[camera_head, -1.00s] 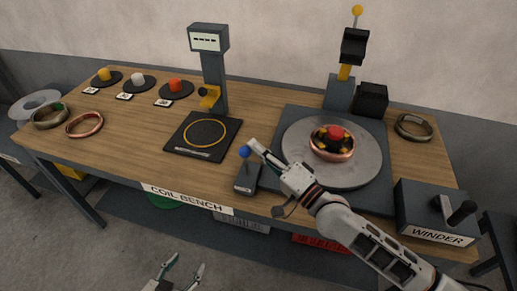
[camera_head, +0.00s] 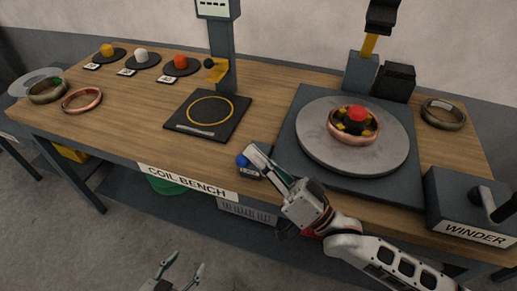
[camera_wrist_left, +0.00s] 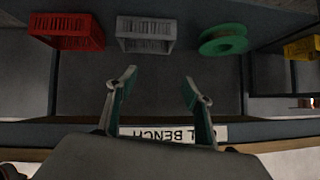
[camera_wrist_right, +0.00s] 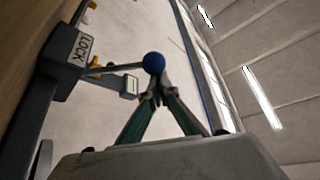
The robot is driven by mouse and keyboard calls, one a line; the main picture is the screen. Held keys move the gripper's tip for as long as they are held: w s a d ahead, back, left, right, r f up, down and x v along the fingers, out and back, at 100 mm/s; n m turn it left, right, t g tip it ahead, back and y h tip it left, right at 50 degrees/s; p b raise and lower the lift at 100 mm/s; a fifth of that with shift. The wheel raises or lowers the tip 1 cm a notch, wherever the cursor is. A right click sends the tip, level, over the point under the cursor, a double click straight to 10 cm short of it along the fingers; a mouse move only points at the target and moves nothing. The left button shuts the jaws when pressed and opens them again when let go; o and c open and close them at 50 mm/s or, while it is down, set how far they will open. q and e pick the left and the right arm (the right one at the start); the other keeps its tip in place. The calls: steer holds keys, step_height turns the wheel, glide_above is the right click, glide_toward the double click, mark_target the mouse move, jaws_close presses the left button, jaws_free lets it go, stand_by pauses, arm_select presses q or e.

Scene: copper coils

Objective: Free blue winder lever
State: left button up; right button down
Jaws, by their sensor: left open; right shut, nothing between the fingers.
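The blue-knobbed lever (camera_head: 242,160) stands on the small dark lock box (camera_head: 250,173) at the bench's front edge. In the right wrist view the blue knob (camera_wrist_right: 153,63) sits on a thin rod reaching from the box marked LOCK (camera_wrist_right: 80,47). My right gripper (camera_head: 253,151) is shut and empty; its fingertips (camera_wrist_right: 158,88) are right at the knob, and I cannot tell whether they touch. My left gripper (camera_head: 183,264) is open and empty, low in front of the bench; it also shows in the left wrist view (camera_wrist_left: 160,80).
The round winder plate (camera_head: 315,157) carries a copper coil (camera_head: 355,136) right of the lever. The winder crank box (camera_head: 470,208) is at the far right. A dark scale pad (camera_head: 185,123) lies behind left. Crates (camera_wrist_left: 147,33) and a green spool (camera_wrist_left: 223,39) are below.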

arm_select(q)
steer(key=shift+s+f, duration=0.15)
steer(key=shift+s, duration=0.05)
arm_select(e)
steer(key=shift+s+f, duration=0.15)
steer(key=shift+f, duration=0.05)
arm_select(q)
steer(key=shift+s+d+f, duration=0.2)
steer(key=shift+s+f, duration=0.1)
steer(key=shift+s, duration=0.1)
arm_select(e)
steer(key=shift+a+f, duration=0.1)
steer(key=shift+f, duration=0.05)
step_height(320, 180, up, 5)
steer(key=w+d+p, duration=0.2)
steer(key=p, duration=0.2)
arm_select(q)
steer(key=shift+w+d+r+b, duration=0.25)
steer(key=shift+r+b, duration=0.2)
steer(key=shift+b, duration=0.15)
steer(key=shift+w+d+r+b, duration=0.2)
steer(key=shift+r+b, duration=0.25)
steer(key=shift+b, duration=0.15)
arm_select(e)
steer(key=f+v, duration=0.1)
steer(key=v, duration=0.9)
steer(key=shift+a, duration=0.15)
arm_select(q)
steer(key=shift+s+f, duration=0.1)
steer(key=shift+s, duration=0.05)
